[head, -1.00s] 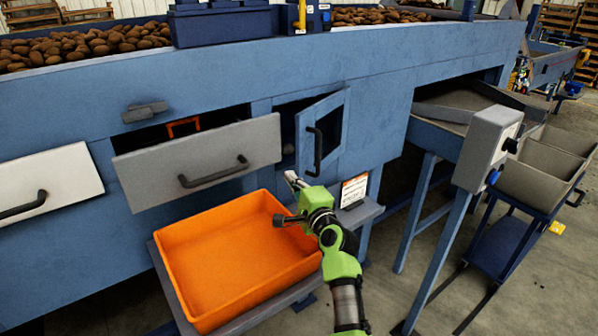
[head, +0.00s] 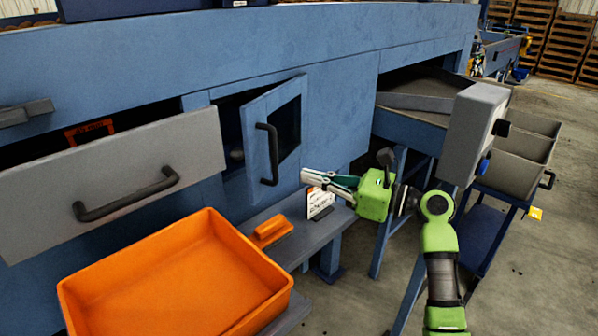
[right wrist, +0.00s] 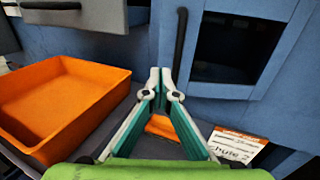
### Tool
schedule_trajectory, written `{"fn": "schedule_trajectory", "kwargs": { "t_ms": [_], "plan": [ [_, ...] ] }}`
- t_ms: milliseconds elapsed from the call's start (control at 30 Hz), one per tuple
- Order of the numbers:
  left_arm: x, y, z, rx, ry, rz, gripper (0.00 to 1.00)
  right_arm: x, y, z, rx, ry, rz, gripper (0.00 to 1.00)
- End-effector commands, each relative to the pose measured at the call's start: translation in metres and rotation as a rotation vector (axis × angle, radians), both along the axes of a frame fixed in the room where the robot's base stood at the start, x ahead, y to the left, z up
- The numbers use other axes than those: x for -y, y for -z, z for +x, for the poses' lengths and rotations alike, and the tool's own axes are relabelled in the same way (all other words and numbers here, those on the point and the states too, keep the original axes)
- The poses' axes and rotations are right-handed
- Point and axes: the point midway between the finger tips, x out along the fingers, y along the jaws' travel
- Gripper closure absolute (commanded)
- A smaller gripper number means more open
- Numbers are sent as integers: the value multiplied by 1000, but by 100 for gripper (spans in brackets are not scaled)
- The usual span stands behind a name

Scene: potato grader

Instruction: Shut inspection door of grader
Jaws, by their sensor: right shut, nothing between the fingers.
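The inspection door (head: 258,150) is a small blue hinged panel with a dark window and a black vertical handle (head: 268,155). It stands ajar on the blue grader (head: 330,80), with a dark gap at its left side. In the right wrist view the door (right wrist: 262,82) fills the upper right, and its handle (right wrist: 179,45) rises just beyond my fingertips. My right gripper (head: 306,177) is shut and empty, to the right of the door and a little below its handle. It also shows in the right wrist view (right wrist: 160,75). My left gripper is not in view.
A grey drawer front (head: 120,170) sticks out left of the door. An orange tray (head: 270,285) stands below it. A grey shelf (head: 285,225) holds an orange-handled item (head: 270,231) and a label card (head: 320,203).

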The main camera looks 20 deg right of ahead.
Motion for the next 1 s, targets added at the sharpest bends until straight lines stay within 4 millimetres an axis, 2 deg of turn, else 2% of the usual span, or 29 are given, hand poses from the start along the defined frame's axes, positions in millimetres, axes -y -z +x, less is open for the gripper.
{"fn": "schedule_trajectory", "kwargs": {
  "t_ms": [233, 500, 700, 1000],
  "plan": [
    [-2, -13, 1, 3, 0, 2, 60, -34, -4, 40, 1, -1, 5, 100],
    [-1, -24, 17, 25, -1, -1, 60, -67, -3, 79, 2, 0, 3, 100],
    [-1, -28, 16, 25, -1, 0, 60, -79, -1, 94, 1, 1, 0, 100],
    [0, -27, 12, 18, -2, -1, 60, -81, 0, 96, 2, 2, -1, 100]
  ]
}}
